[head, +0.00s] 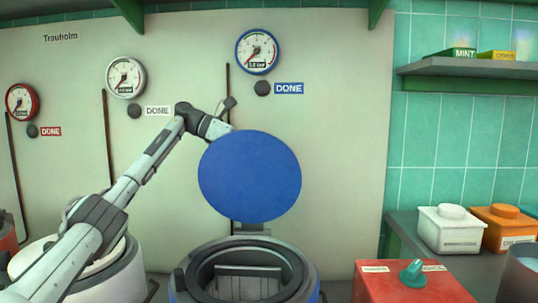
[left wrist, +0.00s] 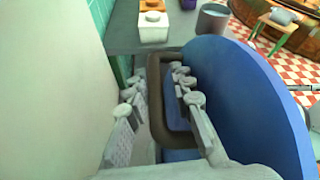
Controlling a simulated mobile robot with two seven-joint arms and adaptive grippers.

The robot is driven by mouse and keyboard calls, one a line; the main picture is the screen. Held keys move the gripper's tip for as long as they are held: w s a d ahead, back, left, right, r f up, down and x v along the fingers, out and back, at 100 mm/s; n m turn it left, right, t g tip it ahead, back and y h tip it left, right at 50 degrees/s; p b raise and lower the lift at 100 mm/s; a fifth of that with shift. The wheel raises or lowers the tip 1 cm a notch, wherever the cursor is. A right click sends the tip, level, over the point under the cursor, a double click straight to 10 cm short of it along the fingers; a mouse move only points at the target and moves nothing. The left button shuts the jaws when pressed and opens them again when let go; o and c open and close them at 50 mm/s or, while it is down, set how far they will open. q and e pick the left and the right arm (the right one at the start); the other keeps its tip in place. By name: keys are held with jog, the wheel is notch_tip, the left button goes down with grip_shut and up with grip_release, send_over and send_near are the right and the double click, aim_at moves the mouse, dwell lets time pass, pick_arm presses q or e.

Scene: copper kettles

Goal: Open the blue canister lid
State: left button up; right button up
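The blue canister (head: 245,272) stands at the front centre of the head view with its mouth uncovered. Its round blue lid (head: 250,176) stands raised, nearly upright, at the back of the mouth. In the left wrist view the lid (left wrist: 245,90) is on the right, with a dark brown handle loop (left wrist: 157,110) on its near side. My left gripper (head: 228,116) is at the lid's upper left edge, partly hidden behind it. In the wrist view its fingers (left wrist: 152,88) are spread either side of the handle bar, one between bar and lid. Contact is unclear. My right gripper is not in view.
A pale wall panel (head: 340,130) with gauges is close behind the lid. A white canister (head: 110,280) stands left, under my left arm. A red box with a green knob (head: 412,272) is at right. White (head: 450,228) and orange (head: 503,225) containers sit on the counter.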

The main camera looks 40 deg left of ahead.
aim_at(229, 136)
pick_arm(q)
jog(key=v, duration=1.2)
